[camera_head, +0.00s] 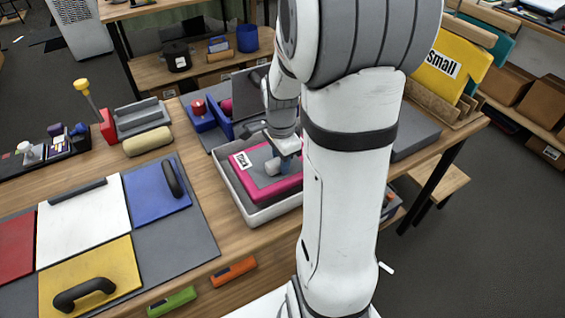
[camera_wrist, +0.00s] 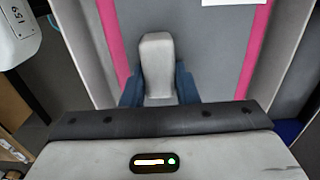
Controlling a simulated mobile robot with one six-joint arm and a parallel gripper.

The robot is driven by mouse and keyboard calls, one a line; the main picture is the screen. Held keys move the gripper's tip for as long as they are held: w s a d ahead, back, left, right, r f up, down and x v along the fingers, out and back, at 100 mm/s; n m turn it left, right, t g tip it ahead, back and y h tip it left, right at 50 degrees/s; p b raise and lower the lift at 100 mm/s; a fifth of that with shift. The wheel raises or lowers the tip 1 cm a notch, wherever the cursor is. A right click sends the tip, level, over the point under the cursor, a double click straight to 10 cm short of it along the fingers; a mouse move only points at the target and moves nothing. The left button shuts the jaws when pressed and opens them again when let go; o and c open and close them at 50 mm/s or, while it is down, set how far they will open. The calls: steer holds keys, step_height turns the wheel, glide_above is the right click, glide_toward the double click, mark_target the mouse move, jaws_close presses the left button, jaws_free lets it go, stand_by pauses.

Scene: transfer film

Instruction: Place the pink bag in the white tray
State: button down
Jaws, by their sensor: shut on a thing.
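The pink bag (camera_head: 265,188) has a grey top face, pink edges and a white label. It lies within the walls of the white tray (camera_head: 262,217) in the head view; whether it rests on the tray floor is hidden. My gripper (camera_head: 278,164) is over the bag, its fingers shut on the bag's grey handle. In the wrist view the blue fingers of my gripper (camera_wrist: 158,88) hold the pale handle from both sides. The bag's pink edges (camera_wrist: 249,50) run along both sides there, with pale tray walls (camera_wrist: 287,40) beyond them.
Left of the tray are a beige roll (camera_head: 148,142), a blue holder (camera_head: 200,117) and a grey board with red, white, blue and yellow panels (camera_head: 85,225). A yellow "Small" bag (camera_head: 452,68) stands in a rack at the back right. Bare wood (camera_head: 205,180) lies left of the tray.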

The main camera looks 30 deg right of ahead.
steer(key=shift+f, duration=0.95)
steer(key=shift+f, duration=0.2)
steer(key=c, duration=1.1)
jaws_free()
steer(key=shift+r, duration=0.1)
